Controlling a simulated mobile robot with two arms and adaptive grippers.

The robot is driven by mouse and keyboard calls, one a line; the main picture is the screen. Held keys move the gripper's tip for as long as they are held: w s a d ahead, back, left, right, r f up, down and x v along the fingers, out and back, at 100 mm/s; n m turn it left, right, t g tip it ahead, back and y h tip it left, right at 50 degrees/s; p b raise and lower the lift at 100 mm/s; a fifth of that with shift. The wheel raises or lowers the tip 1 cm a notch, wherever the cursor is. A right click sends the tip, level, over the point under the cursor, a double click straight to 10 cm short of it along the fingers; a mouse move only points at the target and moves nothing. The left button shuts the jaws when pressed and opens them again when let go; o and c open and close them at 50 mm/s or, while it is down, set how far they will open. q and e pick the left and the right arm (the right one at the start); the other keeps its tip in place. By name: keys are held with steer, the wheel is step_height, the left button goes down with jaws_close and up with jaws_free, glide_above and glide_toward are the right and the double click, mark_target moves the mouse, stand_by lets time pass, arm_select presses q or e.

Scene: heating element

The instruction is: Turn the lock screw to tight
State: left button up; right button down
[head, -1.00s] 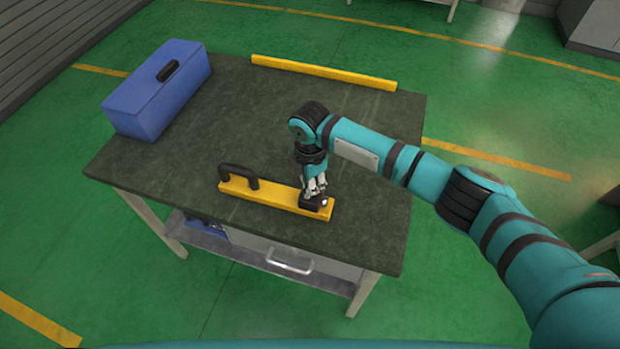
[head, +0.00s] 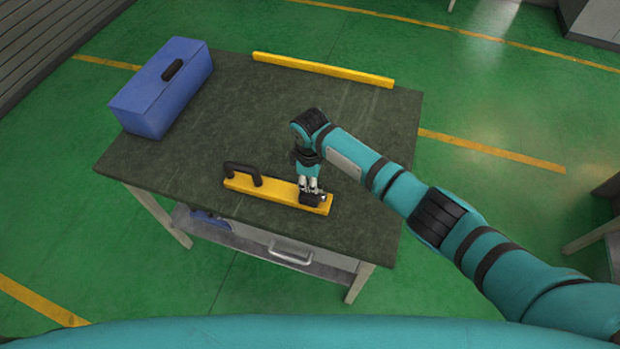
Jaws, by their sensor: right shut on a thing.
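A yellow bar (head: 281,192) with a black arched handle (head: 243,172) at its left end lies near the front edge of the dark table. A small black block (head: 312,199) sits at the bar's right end. My right gripper (head: 310,190) points down at this block and is shut on a small part there, which the fingers mostly hide. I take this part to be the lock screw, but its turn position is too small to tell. My left gripper is not in view.
A blue toolbox (head: 160,90) stands at the table's back left corner. A second yellow bar (head: 322,69) lies along the back edge. The middle of the tabletop (head: 235,120) is clear. A drawer handle (head: 290,254) shows below the front edge.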

steer(key=shift+m, duration=0.5)
steer(key=c, duration=1.4)
jaws_free()
step_height(320, 180, up, 12)
